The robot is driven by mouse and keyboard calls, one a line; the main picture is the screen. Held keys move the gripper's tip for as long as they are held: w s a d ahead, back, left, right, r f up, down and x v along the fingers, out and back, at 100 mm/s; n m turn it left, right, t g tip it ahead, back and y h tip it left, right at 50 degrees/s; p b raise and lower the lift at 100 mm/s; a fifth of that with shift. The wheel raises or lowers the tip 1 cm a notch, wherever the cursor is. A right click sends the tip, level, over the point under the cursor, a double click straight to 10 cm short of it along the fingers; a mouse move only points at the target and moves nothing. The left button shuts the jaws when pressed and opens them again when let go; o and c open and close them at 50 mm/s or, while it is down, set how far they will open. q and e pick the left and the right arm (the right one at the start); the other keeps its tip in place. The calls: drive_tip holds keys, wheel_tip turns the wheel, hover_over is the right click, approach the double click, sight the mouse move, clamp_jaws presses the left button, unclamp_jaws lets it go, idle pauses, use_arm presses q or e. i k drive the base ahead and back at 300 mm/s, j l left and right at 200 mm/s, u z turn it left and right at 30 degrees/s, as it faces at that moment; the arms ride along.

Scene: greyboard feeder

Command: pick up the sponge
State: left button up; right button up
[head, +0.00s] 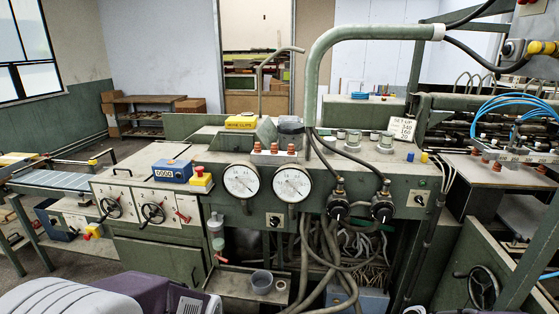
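I cannot make out a sponge with certainty in the head view. A yellow box with dark lettering (241,122) sits on top of the green machine (330,205), behind the two dials. A grey wedge-shaped lump (267,131) stands just right of it, and a grey tub-like thing (290,125) is beside that; what they are is unclear. A small yellow piece (424,157) is at the right of the machine top. Neither of my grippers shows in this view.
A blue counter box (172,171) and a yellow-and-red button box (201,178) sit on the left cabinet. A bent green pipe (375,33) arches over the machine top. Hoses hang down its front. A small cup (261,281) stands on the low shelf. A sign (402,128) stands at right.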

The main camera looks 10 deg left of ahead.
sight(323, 134)
drive_tip(key=i+u, duration=0.45)
drive_tip(key=i, duration=0.95)
